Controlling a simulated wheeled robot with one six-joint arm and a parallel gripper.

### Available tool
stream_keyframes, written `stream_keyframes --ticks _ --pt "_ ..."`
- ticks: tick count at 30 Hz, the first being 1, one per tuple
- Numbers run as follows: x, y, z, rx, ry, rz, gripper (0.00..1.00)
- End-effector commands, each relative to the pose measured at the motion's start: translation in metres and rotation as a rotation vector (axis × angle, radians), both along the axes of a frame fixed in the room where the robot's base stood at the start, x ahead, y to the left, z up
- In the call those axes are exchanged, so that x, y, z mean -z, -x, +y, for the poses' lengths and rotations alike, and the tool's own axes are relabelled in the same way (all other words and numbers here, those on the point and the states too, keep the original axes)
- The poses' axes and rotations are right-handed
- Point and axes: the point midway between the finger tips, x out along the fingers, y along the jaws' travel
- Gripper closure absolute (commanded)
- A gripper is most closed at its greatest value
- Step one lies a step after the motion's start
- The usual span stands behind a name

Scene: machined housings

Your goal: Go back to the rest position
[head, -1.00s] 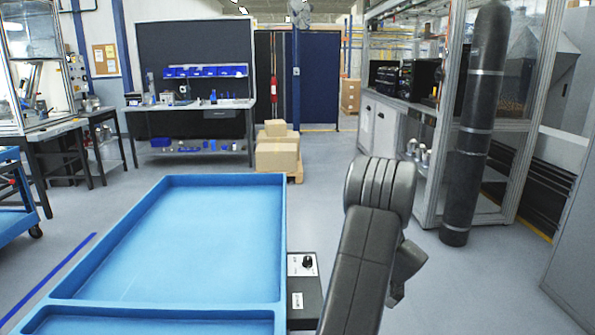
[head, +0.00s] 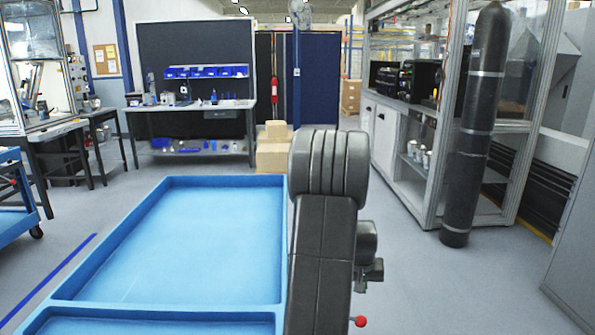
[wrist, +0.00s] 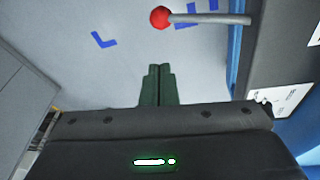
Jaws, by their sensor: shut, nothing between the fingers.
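My gripper (wrist: 158,72) shows in the wrist view with its two dark green fingers together and nothing between them. It points over the grey floor (wrist: 130,75), apart from other things. In the head view my arm stands right of the blue tray and covers part of its right edge. The fingers cannot be made out in the head view.
The blue tray (head: 165,240) looks empty. A red knob on a grey lever (wrist: 160,17) is close past my fingers, and shows in the head view (head: 359,321). A dark gas cylinder (head: 470,140) stands by the glazed cabinet. Cardboard boxes (head: 272,157) stand behind the tray.

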Motion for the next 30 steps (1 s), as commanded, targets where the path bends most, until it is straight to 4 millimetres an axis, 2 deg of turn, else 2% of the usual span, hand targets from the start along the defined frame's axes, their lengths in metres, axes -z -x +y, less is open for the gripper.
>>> stream_keyframes --ticks 14,21,24,30 --pt "-0.015 0.001 0.019 -0.003 0.199 -0.009 1.00" --pt "-0.051 -0.005 0.054 -0.002 0.204 -0.010 1.00" --pt "-0.066 0.000 0.058 0.000 0.204 -0.010 1.00" --pt "-0.083 0.005 0.064 0.001 0.203 -0.008 1.00"
